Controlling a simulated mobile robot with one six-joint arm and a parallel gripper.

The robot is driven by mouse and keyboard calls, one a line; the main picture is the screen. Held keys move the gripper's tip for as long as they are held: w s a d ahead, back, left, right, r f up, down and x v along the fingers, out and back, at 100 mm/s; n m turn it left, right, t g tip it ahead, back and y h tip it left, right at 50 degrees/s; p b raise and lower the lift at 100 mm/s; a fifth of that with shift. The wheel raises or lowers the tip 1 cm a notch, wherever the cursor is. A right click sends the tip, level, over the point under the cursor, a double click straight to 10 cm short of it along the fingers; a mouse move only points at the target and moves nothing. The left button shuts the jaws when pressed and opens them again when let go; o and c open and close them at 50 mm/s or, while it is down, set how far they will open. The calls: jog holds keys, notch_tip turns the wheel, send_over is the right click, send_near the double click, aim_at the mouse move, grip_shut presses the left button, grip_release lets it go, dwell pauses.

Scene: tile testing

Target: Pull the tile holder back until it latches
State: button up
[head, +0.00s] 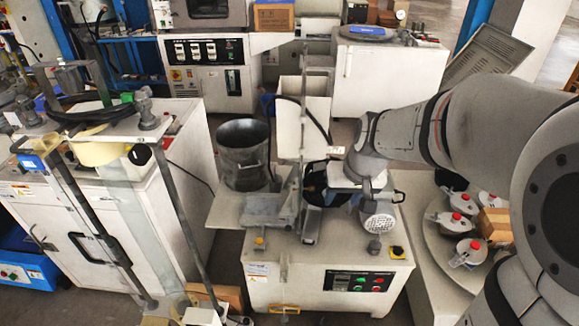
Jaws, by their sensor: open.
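The tile testing machine (330,265) stands in the middle of the head view, a white cabinet with a control panel on its front. On its top is a grey metal bracket with a slanted plate (270,208), which looks like the tile holder. My arm reaches in from the right. My gripper (313,190) is open, dark and small in this view, just right of the bracket. I cannot tell whether its fingers touch the holder.
A dark metal bucket (243,155) and a tall white hopper (303,120) stand behind the bracket. A thin upright post rises close to my gripper. A white cabinet with a frame (75,205) is at left. Several lidded jars (467,252) sit at right.

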jog(key=b, duration=0.8)
send_over(289, 227)
jog(key=s+d, duration=0.7)
jog(key=s, duration=0.3)
notch_tip(289, 227, down, 17)
jog(key=shift+t+y, duration=0.5)
jog(key=shift+y, duration=0.1)
jog(key=b+x, duration=0.2)
jog(key=x, duration=0.5)
jog(key=w+a+b+x, duration=0.1)
jog(key=b+x, duration=0.2)
jog(key=x, duration=0.4)
jog(key=w+r+b+x, duration=0.1)
jog(key=b+x, duration=0.1)
jog(key=x, duration=0.5)
jog(key=shift+w+a+f, duration=0.15)
jog(key=shift+a+f, duration=0.1)
jog(key=shift+a, duration=0.15)
jog(key=shift+c, duration=0.3)
grip_shut()
